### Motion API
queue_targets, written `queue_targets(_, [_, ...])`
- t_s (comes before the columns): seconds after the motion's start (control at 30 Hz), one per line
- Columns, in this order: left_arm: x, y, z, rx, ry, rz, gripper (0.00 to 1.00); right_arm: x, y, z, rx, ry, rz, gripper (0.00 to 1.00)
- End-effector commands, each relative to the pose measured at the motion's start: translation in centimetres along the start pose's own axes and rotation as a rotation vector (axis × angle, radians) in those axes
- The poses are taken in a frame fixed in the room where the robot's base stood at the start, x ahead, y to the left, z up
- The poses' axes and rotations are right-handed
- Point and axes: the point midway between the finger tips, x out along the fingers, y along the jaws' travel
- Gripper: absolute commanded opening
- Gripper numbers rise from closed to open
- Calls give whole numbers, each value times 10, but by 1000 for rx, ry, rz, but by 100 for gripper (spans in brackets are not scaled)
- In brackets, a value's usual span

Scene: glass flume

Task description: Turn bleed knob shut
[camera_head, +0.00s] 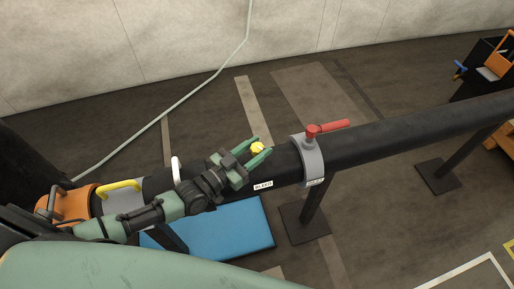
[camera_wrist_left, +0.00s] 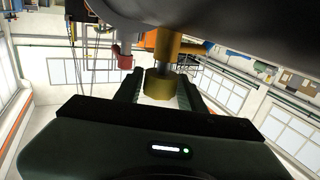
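The yellow bleed knob (camera_head: 257,148) sits on the black pipe (camera_head: 385,130), near a small white "BLEED" label (camera_head: 263,185). In the left wrist view the knob (camera_wrist_left: 160,77) is straight ahead, on a short stem below the dark pipe. My left gripper (camera_head: 259,152) reaches in from the left, with its green fingers apart on either side of the knob. In the wrist view the fingers (camera_wrist_left: 161,88) flank the knob; whether either touches it is unclear. My right gripper is not in view.
A grey clamp with a red lever (camera_head: 328,129) stands on the pipe right of the knob. A yellow handle (camera_head: 119,186) and a white handle (camera_head: 176,170) are to the left. A blue mat (camera_head: 232,228) lies on the floor below. A tool box (camera_head: 487,68) stands far right.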

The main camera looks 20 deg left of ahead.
Motion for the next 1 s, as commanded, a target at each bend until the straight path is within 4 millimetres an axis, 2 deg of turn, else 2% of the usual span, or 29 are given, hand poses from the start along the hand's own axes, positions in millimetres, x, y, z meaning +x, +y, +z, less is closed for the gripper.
queue_targets(0.4, [-4,0,0,0,0,-1,56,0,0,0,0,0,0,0])
queue_targets(0.8, [-65,0,2,-1,-2,0,56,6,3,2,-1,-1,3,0])
queue_targets(1.0, [-78,0,0,1,0,0,56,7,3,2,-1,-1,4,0])
